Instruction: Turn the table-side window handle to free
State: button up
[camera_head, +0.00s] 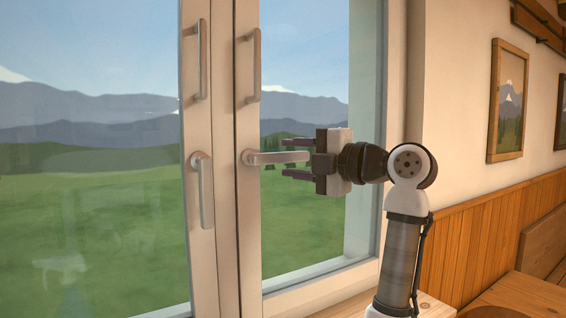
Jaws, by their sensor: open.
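The window handle on the right sash (275,158) is a grey lever that points sideways to the right from its mount on the frame. My gripper (297,158) is open, with its two dark fingers pointing left, one above and one below the lever's free end. I cannot tell whether either finger touches it. A second lever handle (205,190) on the left sash hangs straight down. The lever's right tip is close to the gripper's palm.
Two fixed vertical pulls, a left one (200,60) and a right one (254,65), sit higher on the sashes. A wooden table (515,298) is at the lower right. A framed picture (507,100) hangs on the right wall above wood panelling.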

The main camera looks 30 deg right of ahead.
jog(key=b+v, duration=0.2)
jog(key=v, duration=0.8)
jog(key=shift+s, duration=0.25)
jog(key=shift+d, duration=0.1)
